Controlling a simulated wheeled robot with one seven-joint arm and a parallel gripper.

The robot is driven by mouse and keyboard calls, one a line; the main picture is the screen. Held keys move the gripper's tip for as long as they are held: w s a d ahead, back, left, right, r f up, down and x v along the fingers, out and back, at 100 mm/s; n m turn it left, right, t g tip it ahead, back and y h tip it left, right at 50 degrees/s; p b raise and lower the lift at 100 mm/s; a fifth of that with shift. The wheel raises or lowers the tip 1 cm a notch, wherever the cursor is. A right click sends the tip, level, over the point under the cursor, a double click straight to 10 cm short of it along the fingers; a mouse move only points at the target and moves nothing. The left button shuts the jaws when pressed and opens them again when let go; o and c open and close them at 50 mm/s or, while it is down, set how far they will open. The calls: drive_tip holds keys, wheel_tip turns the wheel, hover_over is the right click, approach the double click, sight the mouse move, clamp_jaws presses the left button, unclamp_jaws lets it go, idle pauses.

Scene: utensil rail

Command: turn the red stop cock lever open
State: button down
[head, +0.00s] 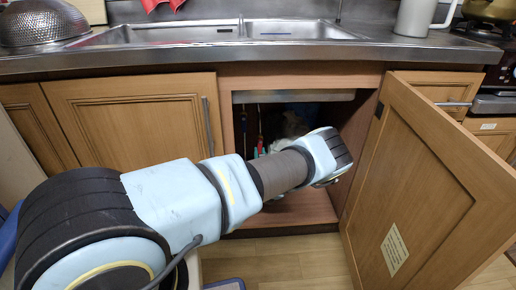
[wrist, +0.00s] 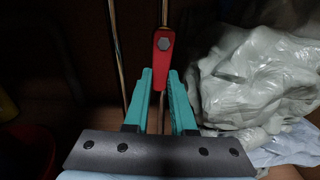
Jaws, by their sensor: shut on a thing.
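The red stop cock lever (wrist: 164,46) shows in the wrist view, with a grey bolt head near its upper end. It stands upright in line with a thin copper pipe (wrist: 164,12). My gripper (wrist: 160,78) has its teal fingers on either side of the lever's lower part and is shut on it. In the head view my arm reaches into the open cabinet under the sink, and only small teal parts of the fingers show.
A crumpled whitish plastic bag (wrist: 260,80) lies close to the right of my gripper. A second pipe (wrist: 120,50) runs to the left. The open cabinet door (head: 425,185) stands to the right of my arm. A sink (head: 215,32) is above.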

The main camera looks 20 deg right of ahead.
drive_tip(key=shift+d+n+p, duration=0.2)
drive_tip(key=shift+n+p, duration=0.1)
drive_tip(key=shift+n, duration=0.1)
idle(0.3)
drive_tip(key=c, duration=0.7)
unclamp_jaws()
drive_tip(key=shift+c, duration=0.2)
